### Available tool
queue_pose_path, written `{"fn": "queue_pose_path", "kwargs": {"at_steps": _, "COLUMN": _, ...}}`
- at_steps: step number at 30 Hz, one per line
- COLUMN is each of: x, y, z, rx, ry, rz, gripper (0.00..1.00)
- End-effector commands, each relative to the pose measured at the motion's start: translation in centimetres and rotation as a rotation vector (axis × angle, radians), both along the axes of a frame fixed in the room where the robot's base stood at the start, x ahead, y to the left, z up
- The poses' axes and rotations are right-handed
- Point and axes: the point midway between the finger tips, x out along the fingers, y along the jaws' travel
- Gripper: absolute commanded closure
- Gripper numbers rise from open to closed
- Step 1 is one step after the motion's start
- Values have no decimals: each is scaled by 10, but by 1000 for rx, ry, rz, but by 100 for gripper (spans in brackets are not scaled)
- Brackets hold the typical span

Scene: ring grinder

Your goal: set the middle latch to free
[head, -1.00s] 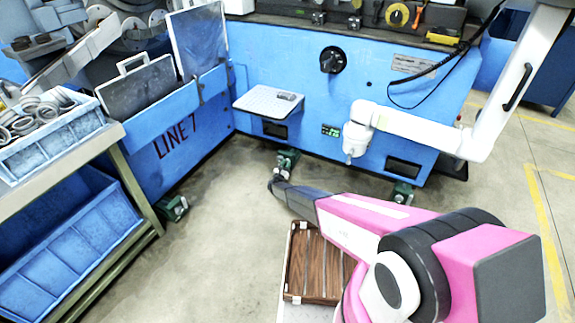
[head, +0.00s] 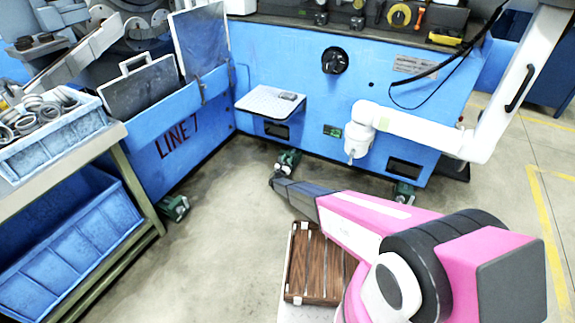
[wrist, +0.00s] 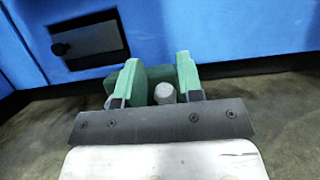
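The middle green latch bracket (head: 288,160) is at floor level under the blue machine, below the small shelf. My gripper (head: 276,183) is low, just in front of it. A pale grey rounded peg (wrist: 164,93) stands between the uprights. Contact cannot be told. Other green brackets are at left (head: 174,207) and right (head: 403,193).
The blue machine (head: 340,105) rises directly behind the middle bracket. A grey shelf (head: 262,104) juts out above it. A white jointed arm (head: 425,130) hangs at right. A rack with blue bins (head: 70,250) stands at left. The floor between is clear.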

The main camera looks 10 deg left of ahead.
Motion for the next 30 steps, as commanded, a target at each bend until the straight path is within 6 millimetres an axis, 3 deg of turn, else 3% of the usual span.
{"fn": "queue_pose_path", "kwargs": {"at_steps": 3, "x": -21, "y": 16, "z": 15, "rx": 0, "ry": 0, "rz": 3, "gripper": 66}}
{"fn": "queue_pose_path", "kwargs": {"at_steps": 15, "x": -73, "y": 59, "z": 55, "rx": -1, "ry": 0, "rz": 2, "gripper": 66}}
{"fn": "queue_pose_path", "kwargs": {"at_steps": 21, "x": -86, "y": 71, "z": 65, "rx": -1, "ry": 0, "rz": 2, "gripper": 66}}
{"fn": "queue_pose_path", "kwargs": {"at_steps": 30, "x": -89, "y": 74, "z": 67, "rx": 0, "ry": 1, "rz": 1, "gripper": 66}}
